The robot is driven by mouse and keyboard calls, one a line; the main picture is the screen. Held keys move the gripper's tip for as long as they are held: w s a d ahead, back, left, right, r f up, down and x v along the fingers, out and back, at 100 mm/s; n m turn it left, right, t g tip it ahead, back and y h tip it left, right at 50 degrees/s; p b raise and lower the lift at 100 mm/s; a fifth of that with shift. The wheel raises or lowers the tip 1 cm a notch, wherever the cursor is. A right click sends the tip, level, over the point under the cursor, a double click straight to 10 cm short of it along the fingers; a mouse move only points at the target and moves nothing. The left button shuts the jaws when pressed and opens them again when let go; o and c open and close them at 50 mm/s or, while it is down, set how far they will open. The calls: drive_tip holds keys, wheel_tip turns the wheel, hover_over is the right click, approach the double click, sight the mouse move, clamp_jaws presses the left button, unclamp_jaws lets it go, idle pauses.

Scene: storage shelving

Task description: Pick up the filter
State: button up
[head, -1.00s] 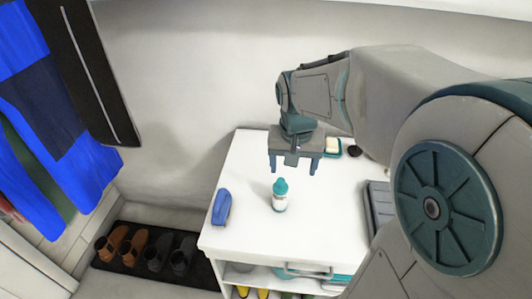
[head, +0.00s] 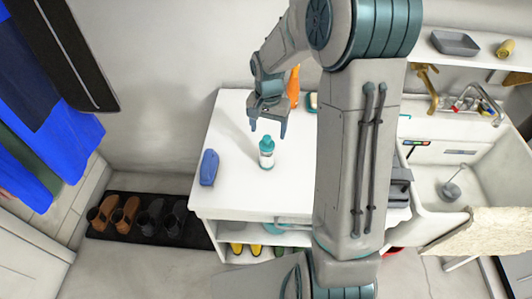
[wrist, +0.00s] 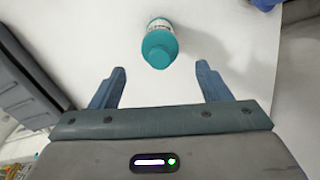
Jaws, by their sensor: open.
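A small white bottle with a teal cap (head: 267,152) stands upright on the white cabinet top (head: 235,115). I cannot tell whether it is the filter; nothing else in view is clearly one. My gripper (head: 268,129) is open and empty, pointing down just behind the bottle in the head view. In the wrist view, the bottle (wrist: 159,45) lies straight ahead of my gripper (wrist: 161,72), centred between the two fingers and apart from them. My arm hides part of the cabinet top to the right.
A blue case (head: 209,167) lies left of the bottle. An orange item (head: 293,86) stands behind my gripper. A sink (head: 450,175) is at right, with a grey tray (head: 455,43) and a yellow cylinder (head: 505,48) on the shelf above. Shoes (head: 135,217) stand on a floor mat.

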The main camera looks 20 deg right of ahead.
sight(267, 136)
drive_tip(key=shift+s+a+f+p, duration=0.1)
drive_tip(key=shift+a+f+p, duration=0.1)
drive_tip(key=shift+f, duration=1.35)
drive_tip(key=shift+s+a+f+p, duration=0.1)
drive_tip(key=shift+f+p, duration=0.05)
drive_tip(key=shift+f, duration=1.35)
drive_tip(key=c, duration=1.4)
drive_tip(key=shift+r, duration=0.1)
